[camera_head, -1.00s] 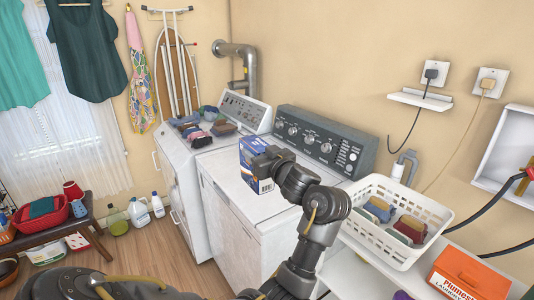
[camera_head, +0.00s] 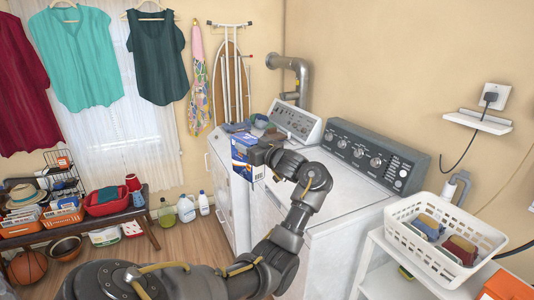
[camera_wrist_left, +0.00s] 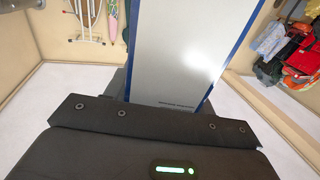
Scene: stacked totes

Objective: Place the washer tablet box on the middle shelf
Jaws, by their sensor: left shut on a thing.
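The washer tablet box, a blue and white carton (camera_head: 243,150), is held upright in front of the washer's control panel. My left gripper (camera_head: 262,156) is shut on it; the arm reaches up from the bottom of the head view. In the left wrist view the box's pale, blue-edged face (camera_wrist_left: 180,50) rises beyond the dark gripper body, and the fingertips are hidden. A white shelf unit (camera_head: 385,278) stands at the right under a basket; its lower levels are mostly out of view. I cannot tell which shelf is the middle one. My right gripper is not in view.
The white washer (camera_head: 345,205) and a second machine (camera_head: 222,180) with folded clothes on top stand close by. A white basket (camera_head: 425,232) holds cloths. A bench (camera_head: 150,213) with a red tub (camera_head: 108,205) and bottles stand at left. Wooden floor (camera_head: 185,245) lies open between.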

